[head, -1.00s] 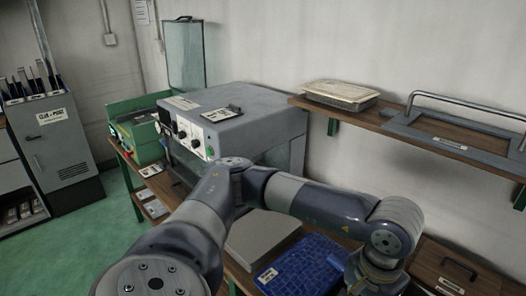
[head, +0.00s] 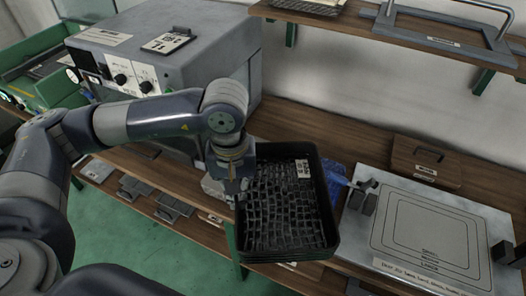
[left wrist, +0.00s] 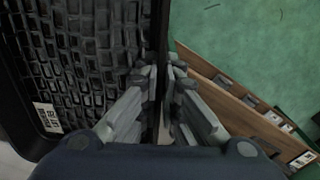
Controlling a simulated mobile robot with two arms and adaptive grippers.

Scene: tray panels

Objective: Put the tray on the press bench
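A black tray (head: 326,225) with a grid of dark, tile-like pieces and a small white label is in front of the bench in the head view. It hides part of the bench edge and of a blue tray (head: 336,178). My left gripper (head: 236,190) is at its left wall. In the left wrist view, the fingers (left wrist: 162,82) are on both sides of the tray wall (left wrist: 158,40), shut on it. A pale plate with nested rectangles (head: 450,228) lies on the bench at the right; I cannot tell whether this is the press bench. My right gripper is not in view.
A grey box machine with knobs (head: 190,62) stands behind my left arm. Dark clamp-like blocks (head: 362,197) are at the plate's left corner. A brown box (head: 425,162) sits behind the plate. A wall shelf (head: 350,22) runs above. Green floor lies in front.

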